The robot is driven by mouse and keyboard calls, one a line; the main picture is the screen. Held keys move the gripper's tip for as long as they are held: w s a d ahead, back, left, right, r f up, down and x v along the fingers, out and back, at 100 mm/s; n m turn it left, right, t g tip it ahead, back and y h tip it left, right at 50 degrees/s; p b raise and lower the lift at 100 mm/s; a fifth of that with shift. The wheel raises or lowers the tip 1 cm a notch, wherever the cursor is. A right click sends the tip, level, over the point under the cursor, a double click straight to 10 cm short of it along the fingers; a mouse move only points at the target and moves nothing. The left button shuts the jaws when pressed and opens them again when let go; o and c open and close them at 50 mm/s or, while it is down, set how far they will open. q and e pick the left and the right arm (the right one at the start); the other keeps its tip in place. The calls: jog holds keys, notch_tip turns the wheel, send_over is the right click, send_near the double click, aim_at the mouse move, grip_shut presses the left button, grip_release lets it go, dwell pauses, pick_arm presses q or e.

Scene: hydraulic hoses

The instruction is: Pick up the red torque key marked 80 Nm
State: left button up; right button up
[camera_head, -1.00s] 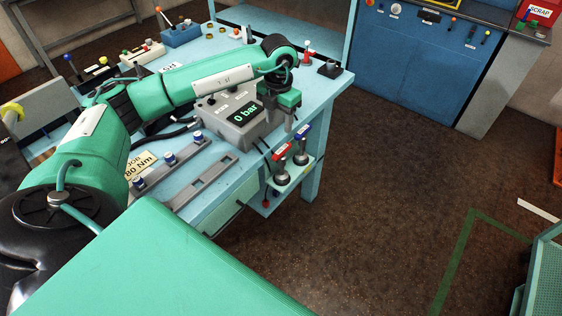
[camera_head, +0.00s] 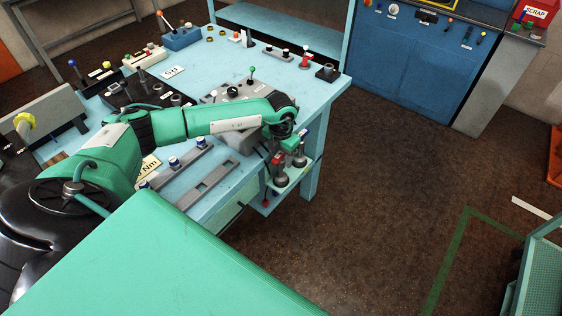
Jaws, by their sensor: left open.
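The red torque key (camera_head: 278,158) stands upright in a small shelf holder (camera_head: 290,181) on the table's right side. Its red head shows just below my left gripper; any marking on it is too small to read. A blue key (camera_head: 303,133) stands beside it, farther back, partly hidden by the gripper. My left gripper (camera_head: 282,146) is open and points down over the red key. I cannot tell whether its fingers are around the head or just above it. My right gripper is not in view.
The light blue table (camera_head: 225,70) carries a grey gauge box (camera_head: 240,92), partly hidden by my arm, and grey slotted rails (camera_head: 207,184). A job card (camera_head: 150,166) reads "Nm". Blue cabinets (camera_head: 410,60) stand behind.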

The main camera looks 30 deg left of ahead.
pick_arm(q)
jog(key=shift+f, duration=0.2)
grip_shut()
jog(key=shift+r, duration=0.1)
